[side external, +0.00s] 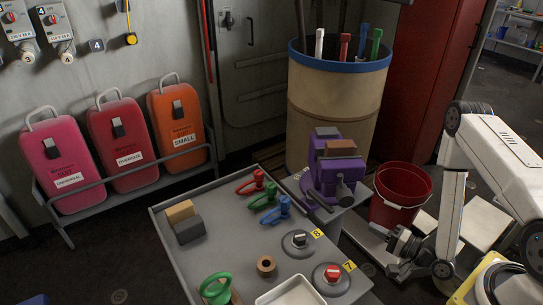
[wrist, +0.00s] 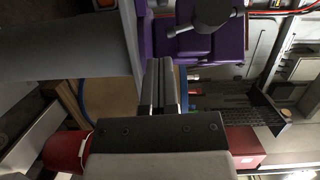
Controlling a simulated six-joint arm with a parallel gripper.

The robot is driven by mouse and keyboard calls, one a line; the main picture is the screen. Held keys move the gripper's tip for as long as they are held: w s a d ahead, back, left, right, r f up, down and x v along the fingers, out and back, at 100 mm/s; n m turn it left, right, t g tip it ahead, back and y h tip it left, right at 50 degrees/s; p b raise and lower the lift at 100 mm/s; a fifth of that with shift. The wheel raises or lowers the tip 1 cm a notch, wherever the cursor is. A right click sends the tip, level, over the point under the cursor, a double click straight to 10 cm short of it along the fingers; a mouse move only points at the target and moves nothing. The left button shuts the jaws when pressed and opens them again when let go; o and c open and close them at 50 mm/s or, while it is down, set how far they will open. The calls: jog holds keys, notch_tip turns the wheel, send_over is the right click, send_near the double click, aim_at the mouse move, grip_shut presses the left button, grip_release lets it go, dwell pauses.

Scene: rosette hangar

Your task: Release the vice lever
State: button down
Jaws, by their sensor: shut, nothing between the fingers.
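A red bucket (side external: 400,192) stands between the vice and my arm. A tan barrel (side external: 335,105) with coloured-handled tools is behind. The bench top (side external: 225,225) holds several coloured clamps, a grey-and-tan block (side external: 186,225), two round knobs and a white tray (side external: 290,292).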

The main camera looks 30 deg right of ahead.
aim_at(332, 214)
jog(key=shift+s+m, duration=0.2)
jog(key=shift+m, duration=0.2)
jog(key=shift+w, duration=0.1)
jog(key=shift+x, duration=4.95)
jog(key=shift+r, duration=0.1)
jog(key=shift+a, duration=2.1)
jog(key=shift+s, duration=0.25)
